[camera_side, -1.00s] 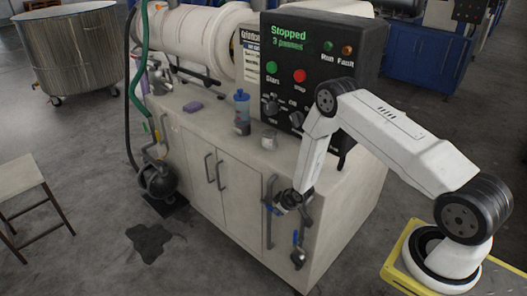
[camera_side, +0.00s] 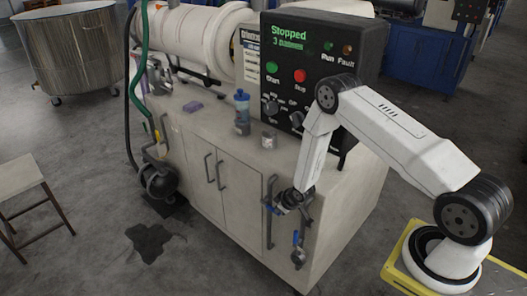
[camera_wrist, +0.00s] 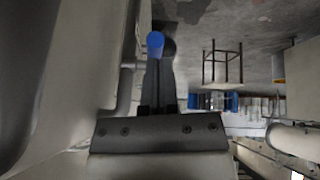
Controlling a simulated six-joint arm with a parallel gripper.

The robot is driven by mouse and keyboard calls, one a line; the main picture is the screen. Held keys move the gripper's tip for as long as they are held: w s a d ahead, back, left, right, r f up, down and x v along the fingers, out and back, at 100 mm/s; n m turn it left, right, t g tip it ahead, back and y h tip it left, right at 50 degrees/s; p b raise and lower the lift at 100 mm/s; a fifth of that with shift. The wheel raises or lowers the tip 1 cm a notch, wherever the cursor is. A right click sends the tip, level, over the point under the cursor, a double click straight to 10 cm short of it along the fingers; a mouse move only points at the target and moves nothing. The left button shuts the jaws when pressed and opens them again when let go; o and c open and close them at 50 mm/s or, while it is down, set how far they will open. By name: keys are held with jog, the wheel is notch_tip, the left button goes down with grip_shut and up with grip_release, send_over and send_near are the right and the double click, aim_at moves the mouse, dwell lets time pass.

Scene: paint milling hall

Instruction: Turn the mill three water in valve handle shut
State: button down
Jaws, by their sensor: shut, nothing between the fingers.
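Two blue-handled valves show on pipes at the cabinet's front right corner in the side view. The upper blue handle (camera_side: 268,208) is beside my gripper (camera_side: 284,207); the lower blue handle (camera_side: 296,238) is below it. No label is readable on either, so I cannot tell which is the mill three water in valve. In the wrist view, a blue handle end (camera_wrist: 155,42) shows at the tips of my gripper (camera_wrist: 162,62). My gripper is shut with nothing held. Whether it touches the handle I cannot tell. The valve body is mostly hidden.
The pale cabinet (camera_side: 195,165) carries a dark control panel (camera_side: 318,65) reading "Stopped". A blue-capped bottle (camera_side: 242,112) and a small jar (camera_side: 268,141) stand on top. Vertical pipes (camera_side: 269,225) crowd my gripper. A dark puddle (camera_side: 150,240) lies on the floor.

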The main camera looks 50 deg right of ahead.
jog(key=s+a+r, duration=0.1)
jog(key=s+r, duration=0.4)
jog(key=s, duration=0.4)
jog(key=shift+s, duration=0.2)
jog(key=shift+r, duration=0.15)
jog(key=a+r+g, duration=0.1)
jog(key=a+r, duration=0.3)
jog(key=r, duration=0.9)
jog(key=s+a+r+m+g, duration=0.1)
jog(key=s+a+r, duration=0.2)
jog(key=s+r, duration=0.1)
jog(key=s+a+r+m+g, duration=0.1)
jog(key=s+a+r, duration=0.2)
jog(key=s+r, duration=0.2)
jog(key=shift+a+r+g+y, duration=0.25)
jog(key=shift+r+g+y, duration=0.05)
jog(key=shift+r, duration=0.9)
jog(key=shift+w, duration=0.1)
